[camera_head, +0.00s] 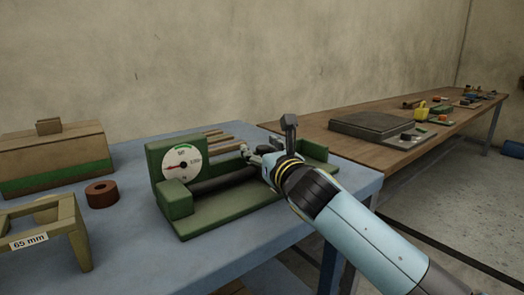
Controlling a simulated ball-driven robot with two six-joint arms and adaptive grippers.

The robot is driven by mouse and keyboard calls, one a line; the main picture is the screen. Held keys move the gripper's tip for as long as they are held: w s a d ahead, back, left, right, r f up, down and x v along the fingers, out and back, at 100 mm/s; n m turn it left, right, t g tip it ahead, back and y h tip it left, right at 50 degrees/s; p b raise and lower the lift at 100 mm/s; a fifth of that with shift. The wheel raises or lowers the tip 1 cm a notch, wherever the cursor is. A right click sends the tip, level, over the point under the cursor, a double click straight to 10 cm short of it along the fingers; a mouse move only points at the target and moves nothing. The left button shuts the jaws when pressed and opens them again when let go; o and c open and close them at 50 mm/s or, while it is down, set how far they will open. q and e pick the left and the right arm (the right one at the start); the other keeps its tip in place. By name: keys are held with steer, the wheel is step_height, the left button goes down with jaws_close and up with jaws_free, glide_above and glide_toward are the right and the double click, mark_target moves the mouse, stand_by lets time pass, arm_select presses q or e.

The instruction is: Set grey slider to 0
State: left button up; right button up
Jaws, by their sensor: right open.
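A green fixture (178,212) with a round white dial (181,164) stands on the blue-grey table. A dark rod (222,181) runs from below the dial to the right along the fixture. My right gripper (248,156) is open over the right part of the fixture, near the end of the visible rod. A dark grey upright piece (289,128) with a blocky top rises just behind my wrist; I cannot tell whether it is the grey slider. My gripper and wrist hide its foot and part of the fixture. The numbers on the dial are too small to read. My left gripper is not in view.
A brown ring (101,194), a wooden stand marked 65 mm (48,240) and a wooden box with a green band (52,162) are to the left. Thin wooden strips (222,140) lie behind the fixture. A brown table (376,150) with several items extends to the right.

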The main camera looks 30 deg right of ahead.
steer(key=s, duration=0.4)
steer(key=s+a, duration=0.1)
steer(key=s, duration=0.3)
steer(key=s+a, duration=0.1)
steer(key=s, duration=0.2)
steer(key=shift+s, duration=0.4)
steer(key=shift+a+f, duration=0.1)
